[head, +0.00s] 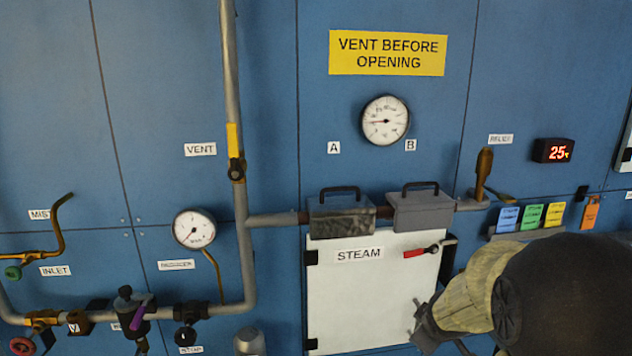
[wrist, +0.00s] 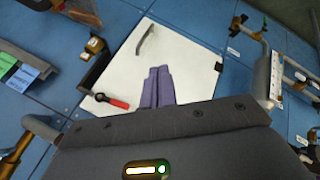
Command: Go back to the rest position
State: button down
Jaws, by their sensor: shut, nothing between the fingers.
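My gripper (head: 424,328) is at the lower right of the head view, in front of the lower right part of the white STEAM door (head: 370,300). In the wrist view, my gripper's two purple-grey fingers (wrist: 158,84) lie together, empty, over the white door (wrist: 185,65). The door is closed. Its red-handled lever (head: 420,252) is near the upper right in the head view, and the red handle also shows left of the fingers in the wrist view (wrist: 118,103). I cannot tell how far the fingertips are from the door. My forearm hides part of the panel.
Above the door are a dark box (head: 342,215) and a lighter grey box (head: 420,212) on the pipe. A vertical pipe (head: 245,270) runs left of the door. Coloured tags (head: 531,217) sit at right, close above my arm. Valves (head: 130,305) crowd the lower left.

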jog(key=s+a+f+m+g+y+p, duration=0.1)
jog(key=s+a+m, duration=0.3)
jog(key=s, duration=0.4)
jog(key=s+a+m+g+y+p, duration=0.1)
jog(key=s+a+m+g, duration=0.2)
jog(key=s, duration=0.5)
jog(key=shift+s+a+f+m+g, duration=0.3)
jog(key=shift+a+m, duration=0.3)
jog(key=shift+a, duration=0.3)
jog(key=shift+w, duration=0.15)
